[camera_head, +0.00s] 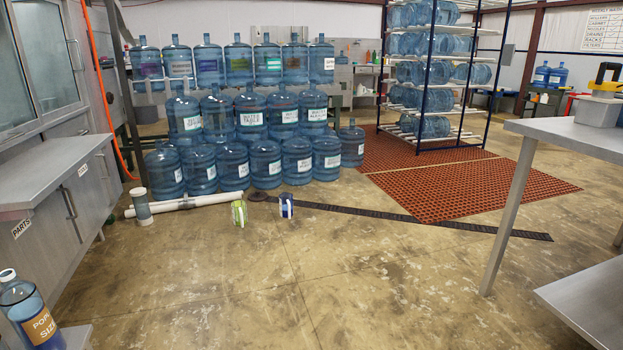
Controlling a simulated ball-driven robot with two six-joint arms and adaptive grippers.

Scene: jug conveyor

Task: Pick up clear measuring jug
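I cannot make out a clear measuring jug anywhere in the head view. Neither of my grippers is in view, so no contact with anything shows. A clear bluish bottle with a white cap and an orange-brown label (38,322) stands at the lower left corner, partly cut off by the picture edge. Many large blue water jugs (250,115) stand stacked in rows at the back.
A steel table (575,128) stands at right, with a lower shelf (590,300) and a grey container (597,110) on top. Steel cabinets (85,200) line the left. The middle floor is clear.

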